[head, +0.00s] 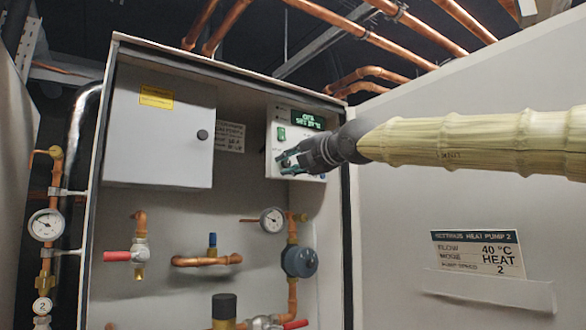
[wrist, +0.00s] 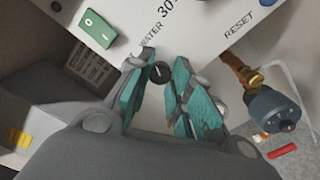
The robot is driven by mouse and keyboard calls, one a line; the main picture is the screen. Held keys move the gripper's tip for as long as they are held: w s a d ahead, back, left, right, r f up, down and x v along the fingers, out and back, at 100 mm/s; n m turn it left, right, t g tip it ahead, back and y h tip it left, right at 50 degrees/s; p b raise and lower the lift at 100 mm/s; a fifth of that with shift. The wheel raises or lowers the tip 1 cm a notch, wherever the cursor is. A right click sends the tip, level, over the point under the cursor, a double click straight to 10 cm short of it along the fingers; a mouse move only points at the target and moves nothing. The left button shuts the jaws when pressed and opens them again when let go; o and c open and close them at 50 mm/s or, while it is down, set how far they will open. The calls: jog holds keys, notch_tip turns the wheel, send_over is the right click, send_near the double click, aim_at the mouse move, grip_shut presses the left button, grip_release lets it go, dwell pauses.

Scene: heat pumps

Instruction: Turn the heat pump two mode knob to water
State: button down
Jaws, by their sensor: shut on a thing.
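The heat pump control unit (head: 285,115) is a white box with a green lit display (head: 307,119), inside the open cabinet. My gripper (head: 287,163) is at the lower part of its front. In the wrist view, a small dark round knob (wrist: 160,72) sits between the teal fingertips of my gripper (wrist: 163,85), which are closed in on it. The word WATER (wrist: 151,40) is printed just above the knob. The fingers hide part of the knob's surroundings, and I cannot tell its setting for sure.
A green switch (wrist: 97,28) is on the same panel. A card (head: 478,255) on the open door reads heat pump 2, flow 40 °C, mode HEAT, pump speed 2. A grey box (head: 160,130), a gauge (head: 272,220) and a blue pump (head: 300,262) are nearby.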

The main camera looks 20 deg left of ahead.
jog(key=shift+a+f+m, duration=0.1)
jog(key=shift+f+m, duration=0.05)
jog(key=shift+m, duration=0.15)
jog(key=c, duration=1.5)
grip_release()
jog(key=shift+o, duration=1.2)
jog(key=shift+a, duration=0.2)
jog(key=shift+d, duration=0.15)
jog(key=shift+d, duration=0.1)
jog(key=v, duration=1.1)
jog(key=shift+s+d, duration=0.25)
jog(key=shift+s, duration=0.1)
